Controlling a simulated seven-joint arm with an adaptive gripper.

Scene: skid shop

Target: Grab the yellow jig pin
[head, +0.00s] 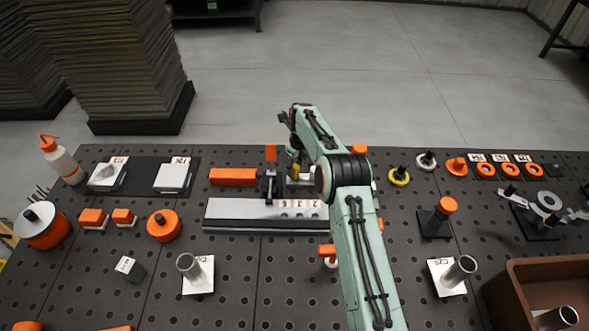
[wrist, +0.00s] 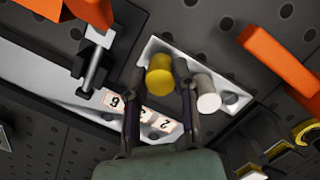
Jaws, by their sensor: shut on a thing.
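The yellow jig pin (wrist: 160,80) is between the two fingers of my gripper (wrist: 159,66) in the wrist view, and the gripper is shut on it. The pin is over or in a pale plate (wrist: 152,45) with holes; I cannot tell whether its lower end is still seated. In the head view the yellow pin (head: 296,169) is a small patch beneath my gripper (head: 294,158), partly hidden by the arm. A white pin (wrist: 207,96) stands on the same plate, just right of the right finger.
A black clamp (head: 269,186) and an orange bar (head: 233,176) stand left of my gripper. A grey numbered block (head: 240,213) lies in front. A yellow ringed part (head: 399,177) is to the right. The perforated table (head: 100,270) is crowded around the arm.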

